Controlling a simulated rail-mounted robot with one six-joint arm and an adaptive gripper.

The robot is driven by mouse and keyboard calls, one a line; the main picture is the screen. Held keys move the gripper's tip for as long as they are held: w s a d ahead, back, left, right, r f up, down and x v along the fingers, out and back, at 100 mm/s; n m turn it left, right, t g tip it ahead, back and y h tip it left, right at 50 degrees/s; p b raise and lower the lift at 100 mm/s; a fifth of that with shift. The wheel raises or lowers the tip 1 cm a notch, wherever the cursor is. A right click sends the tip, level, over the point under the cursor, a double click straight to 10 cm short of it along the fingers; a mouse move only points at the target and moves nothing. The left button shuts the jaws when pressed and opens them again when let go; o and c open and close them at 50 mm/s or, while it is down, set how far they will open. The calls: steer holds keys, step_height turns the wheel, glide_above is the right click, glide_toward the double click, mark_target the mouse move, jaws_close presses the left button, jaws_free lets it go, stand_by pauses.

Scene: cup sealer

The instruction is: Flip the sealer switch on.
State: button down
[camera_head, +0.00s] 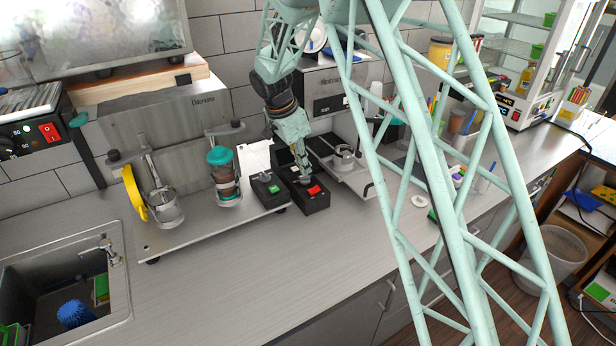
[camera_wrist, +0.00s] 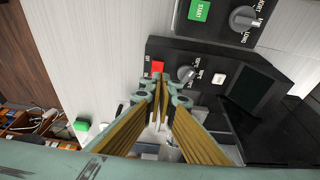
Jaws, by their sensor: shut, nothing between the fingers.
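A black control box (camera_head: 318,206) sits on the counter with a red switch (camera_head: 314,189) on its top. The red switch also shows in the wrist view (camera_wrist: 157,66), beside a grey knob (camera_wrist: 186,73). My gripper (camera_head: 304,170) points down over this box, just behind the red switch. In the wrist view my gripper's fingertips (camera_wrist: 159,84) are together and empty, close to the near edge of the switch and partly covering the box. I cannot tell whether they touch it, nor whether the switch is on or off.
A second black box with a green START button (camera_wrist: 199,10) stands close beside, left in the head view (camera_head: 274,189). A metal tray with a small pot (camera_head: 343,158) is to the right. A dispenser stand with a cup (camera_head: 226,190) is left. The front counter is clear.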

mark_target(316, 188)
steer(key=shift+a+v, duration=0.2)
steer(key=shift+v, duration=2.65)
steer(key=shift+s, duration=0.15)
steer(key=shift+d+f+h+b, duration=0.15)
steer(key=shift+d+h+b, duration=0.15)
steer(key=shift+b, duration=1.65)
steer(key=shift+d+r+t+b, duration=0.2)
steer(key=shift+r+t+b, duration=0.1)
steer(key=shift+b, duration=0.5)
steer(key=shift+f, duration=0.1)
steer(key=shift+p+x, duration=0.5)
steer(key=shift+x, duration=6.4)
steer(key=shift+d, duration=0.4)
